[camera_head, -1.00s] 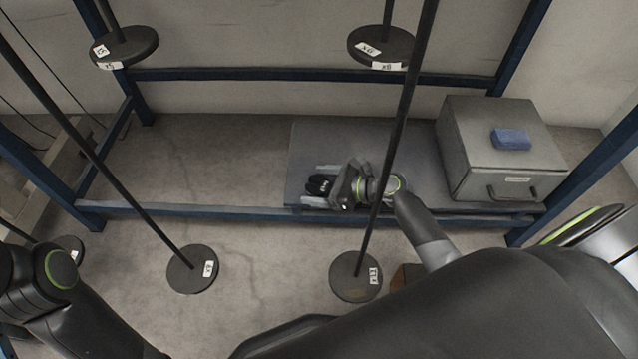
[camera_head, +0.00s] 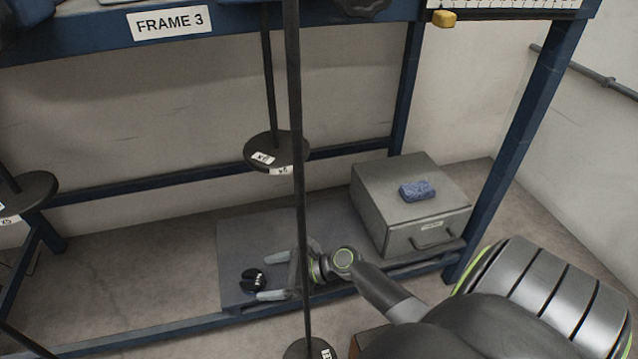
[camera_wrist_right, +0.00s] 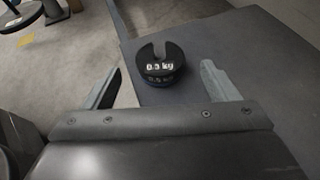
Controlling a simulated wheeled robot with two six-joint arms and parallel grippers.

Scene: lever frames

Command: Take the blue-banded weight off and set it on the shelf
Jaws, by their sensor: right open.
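A black slotted weight (camera_head: 253,281) lies on the grey low shelf board (camera_head: 232,240). My right gripper (camera_head: 271,276) is open and low over the board. Its fingertips point at the weights, which lie at or just past the tips, between their lines. The fingers look clear of the weights. My left gripper is out of view.
A grey metal box (camera_head: 400,210) with a blue sponge (camera_head: 417,191) on top stands right of my right gripper. A dark vertical rod (camera_head: 297,150) crosses in front of my wrist. A hanger plate (camera_head: 275,152) hangs behind. The blue frame (camera_head: 520,130) bounds the right.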

